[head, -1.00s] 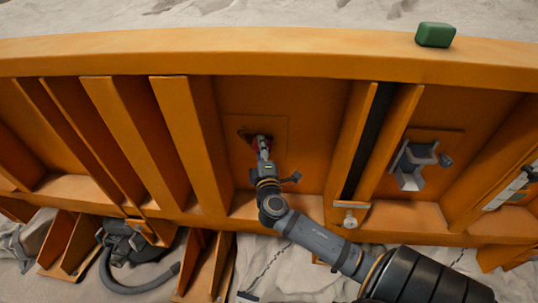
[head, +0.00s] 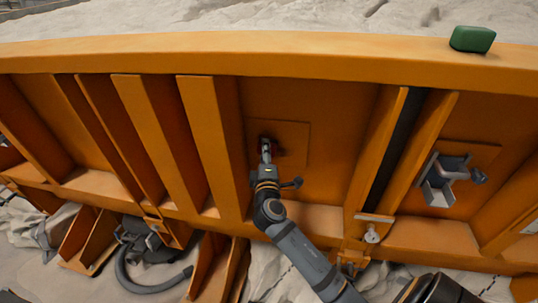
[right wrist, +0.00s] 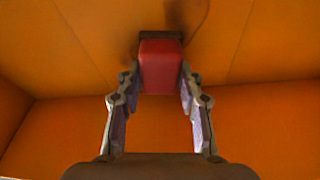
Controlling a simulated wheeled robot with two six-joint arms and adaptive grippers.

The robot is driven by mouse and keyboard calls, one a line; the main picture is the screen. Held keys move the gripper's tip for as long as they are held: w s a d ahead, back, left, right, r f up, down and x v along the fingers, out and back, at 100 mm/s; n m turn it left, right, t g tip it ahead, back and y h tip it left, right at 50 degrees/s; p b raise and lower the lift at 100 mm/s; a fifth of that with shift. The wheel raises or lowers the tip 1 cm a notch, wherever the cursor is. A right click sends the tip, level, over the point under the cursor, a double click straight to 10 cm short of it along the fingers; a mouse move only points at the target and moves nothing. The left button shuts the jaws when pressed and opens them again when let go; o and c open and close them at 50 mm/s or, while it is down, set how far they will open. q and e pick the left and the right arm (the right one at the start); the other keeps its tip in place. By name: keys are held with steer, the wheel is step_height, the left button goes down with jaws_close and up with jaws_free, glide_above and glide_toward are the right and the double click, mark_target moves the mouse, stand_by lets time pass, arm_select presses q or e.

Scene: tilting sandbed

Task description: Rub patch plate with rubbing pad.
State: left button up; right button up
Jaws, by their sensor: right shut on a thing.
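The patch plate (head: 297,131) is a thin orange square on the recessed orange panel, left of the middle of the head view. A dark, worn smudge (right wrist: 190,12) shows on the orange surface in the right wrist view. My right gripper (head: 267,150) is shut on the rubbing pad, a red block (right wrist: 160,68) with a dark face, held between both fingers. The pad's dark face appears to be against the plate, over its left part. In the head view the gripper mostly hides the pad. My left gripper is not in view.
Upright orange ribs (head: 214,140) stand close left of the plate, and another rib (head: 372,150) stands to the right. A grey bracket (head: 440,180) is mounted farther right. A green block (head: 472,39) lies on the top rail (head: 330,55). Sand lies behind and below.

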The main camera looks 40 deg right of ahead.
steer(key=w+a, duration=0.2)
steer(key=shift+w+a+b, duration=0.1)
steer(key=shift+w+b, duration=0.2)
steer(key=shift+b, duration=0.05)
steer(key=shift+s+a+r+p, duration=0.15)
steer(key=shift+r+p, duration=0.8)
steer(key=shift+r, duration=0.05)
steer(key=shift+s+d, duration=1.55)
steer(key=shift+s, duration=0.25)
steer(key=shift+s+d+p, duration=0.45)
steer(key=shift+s+d, duration=0.65)
steer(key=shift+s, duration=0.2)
steer(key=s+d+p, duration=0.2)
steer(key=p, duration=0.1)
steer(key=shift+s+r, duration=0.1)
steer(key=shift+r, duration=0.05)
steer(key=shift+s+d+p, duration=0.25)
steer(key=shift+s+p, duration=0.05)
steer(key=shift+s, duration=0.15)
steer(key=shift+f, duration=0.25)
steer(key=shift+w, duration=0.1)
